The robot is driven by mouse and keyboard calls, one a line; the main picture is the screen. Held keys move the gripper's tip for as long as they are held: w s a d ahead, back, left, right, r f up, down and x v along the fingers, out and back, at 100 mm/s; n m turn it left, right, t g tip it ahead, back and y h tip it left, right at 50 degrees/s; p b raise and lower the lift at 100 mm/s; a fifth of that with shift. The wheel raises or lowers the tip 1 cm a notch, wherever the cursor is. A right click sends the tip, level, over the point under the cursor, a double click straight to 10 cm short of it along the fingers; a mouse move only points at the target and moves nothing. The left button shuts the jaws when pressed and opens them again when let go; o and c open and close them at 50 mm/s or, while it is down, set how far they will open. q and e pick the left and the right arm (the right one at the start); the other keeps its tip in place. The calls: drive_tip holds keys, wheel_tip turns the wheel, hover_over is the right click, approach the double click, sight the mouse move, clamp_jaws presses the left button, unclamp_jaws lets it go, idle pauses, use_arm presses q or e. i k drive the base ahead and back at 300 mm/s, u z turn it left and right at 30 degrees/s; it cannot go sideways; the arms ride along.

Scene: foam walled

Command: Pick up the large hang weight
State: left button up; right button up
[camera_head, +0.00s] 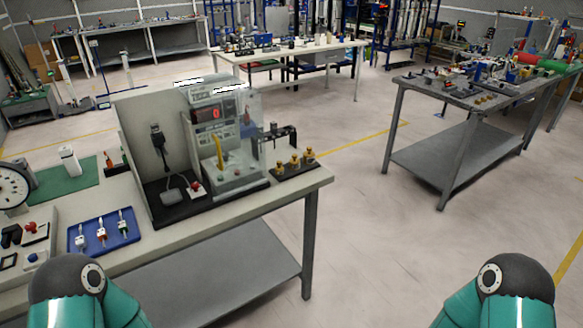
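Three small brass weights stand in a row on a dark base at the right end of the near workbench: a left one (281,168), a middle one (295,162) and a right one (310,155). They look like the hang weights. They are too small here to tell which one is the large one. Neither of my grippers is in view. Only teal and dark parts of my two arms show at the bottom left and bottom right, apart from the weights.
The near workbench (240,212) carries a tester with a clear cover (240,140) just left of the weights, a blue tray (104,232), a green mat (60,188) and a dial gauge (14,188). Open floor lies right of it, before another cluttered bench (440,105).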

sight(309, 155)
drive_tip(key=z, duration=0.4)
drive_tip(key=i, duration=0.75)
drive_tip(key=u, duration=1.15)
drive_tip(key=i, duration=0.2)
drive_tip(key=u, duration=2.6)
